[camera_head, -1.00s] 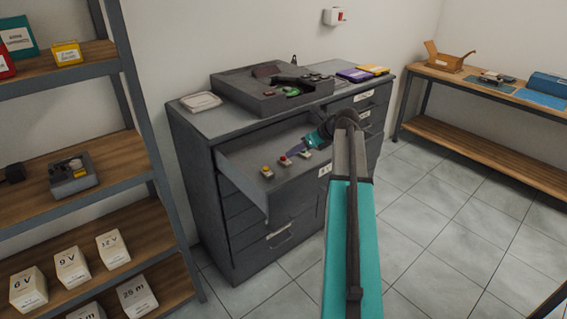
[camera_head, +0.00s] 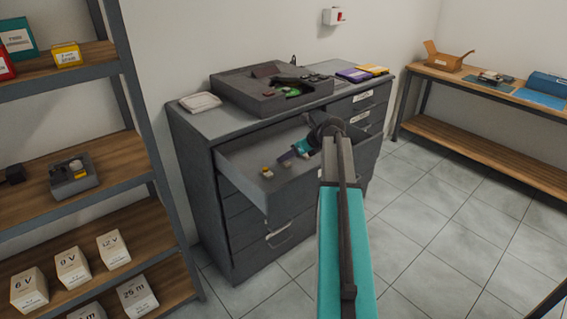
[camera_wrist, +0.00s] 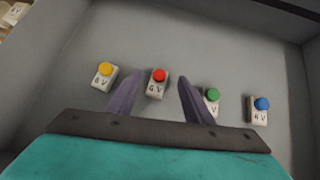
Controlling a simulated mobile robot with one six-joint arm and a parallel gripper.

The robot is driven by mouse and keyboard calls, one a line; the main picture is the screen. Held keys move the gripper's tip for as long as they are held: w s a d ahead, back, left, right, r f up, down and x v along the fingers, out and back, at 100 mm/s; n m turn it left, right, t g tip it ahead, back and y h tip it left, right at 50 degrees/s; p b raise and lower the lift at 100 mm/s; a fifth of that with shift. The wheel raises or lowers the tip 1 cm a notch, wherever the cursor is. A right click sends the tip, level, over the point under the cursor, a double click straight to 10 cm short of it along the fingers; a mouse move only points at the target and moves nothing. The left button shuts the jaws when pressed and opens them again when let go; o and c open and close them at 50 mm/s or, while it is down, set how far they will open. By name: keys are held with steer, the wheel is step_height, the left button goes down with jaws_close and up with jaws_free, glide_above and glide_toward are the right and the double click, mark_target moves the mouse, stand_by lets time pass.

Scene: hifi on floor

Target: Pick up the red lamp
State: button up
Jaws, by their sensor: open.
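The red lamp (camera_wrist: 157,83) is a red dome on a small white block marked with a V. It stands in the open drawer (camera_head: 246,191). In the wrist view my gripper (camera_wrist: 160,78) is open, with one purple finger to the left of the red lamp and one to its right. The lamp shows between the fingertips, and I cannot tell whether they touch it. In the head view my gripper (camera_head: 287,157) is in the drawer and hides most of the red lamp.
A yellow lamp (camera_wrist: 105,75) stands left of the red one. A green lamp (camera_wrist: 212,97), partly behind the right finger, and a blue lamp (camera_wrist: 261,105) stand to the right. A grey tray (camera_head: 262,103) with parts sits on the cabinet above. Drawer walls surround the lamps.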

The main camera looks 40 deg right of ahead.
steer(key=shift+x, duration=1.15)
steer(key=c, duration=1.1)
